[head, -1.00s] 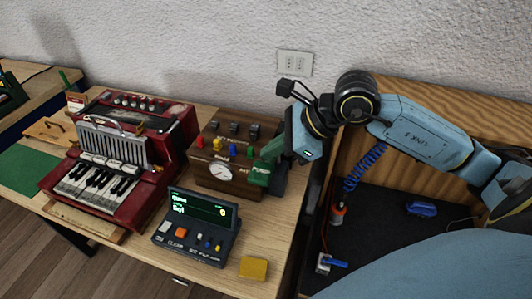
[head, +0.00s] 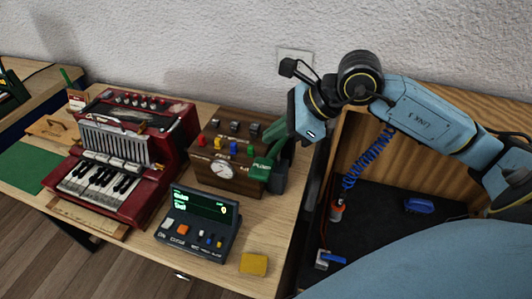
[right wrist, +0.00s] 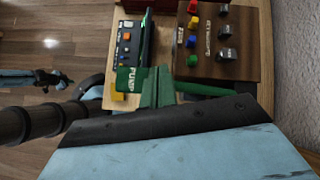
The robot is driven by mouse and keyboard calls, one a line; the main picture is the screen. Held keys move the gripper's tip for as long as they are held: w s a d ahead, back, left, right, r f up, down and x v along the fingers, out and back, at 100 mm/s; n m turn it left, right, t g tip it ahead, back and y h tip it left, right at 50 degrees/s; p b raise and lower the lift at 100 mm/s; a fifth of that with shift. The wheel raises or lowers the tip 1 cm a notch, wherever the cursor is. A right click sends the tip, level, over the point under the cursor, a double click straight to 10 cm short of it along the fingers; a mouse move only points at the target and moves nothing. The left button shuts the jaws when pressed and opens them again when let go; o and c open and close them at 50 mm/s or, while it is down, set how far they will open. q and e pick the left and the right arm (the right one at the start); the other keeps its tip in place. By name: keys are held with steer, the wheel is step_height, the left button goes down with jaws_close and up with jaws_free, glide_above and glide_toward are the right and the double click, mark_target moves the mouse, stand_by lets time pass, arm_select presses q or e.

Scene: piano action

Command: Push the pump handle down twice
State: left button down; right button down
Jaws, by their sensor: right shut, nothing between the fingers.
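The green pump handle (head: 261,168), lettered PUMP, is on the right side of a brown wooden box (head: 208,178). In the right wrist view the green PUMP piece (right wrist: 127,80) lies beside my fingers. My right gripper (head: 272,148) is shut and empty, pointing down at the handle from above. Its greenish fingers overlap the handle in the head view, so I cannot tell whether they touch it. The fingers also show in the right wrist view (right wrist: 158,88). My left gripper is not in view.
A dark console (head: 197,225) with a lit screen stands in front of the box. A red accordion-like instrument (head: 118,160) is to the left. A yellow block (head: 254,264) lies near the table's front edge. A black-floored bay (head: 385,225) with a blue coiled cord is at the right.

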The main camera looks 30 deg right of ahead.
steer(key=r, duration=0.2)
steer(key=w+d+r+p, duration=0.1)
steer(key=shift+s, duration=0.1)
stand_by(0.8)
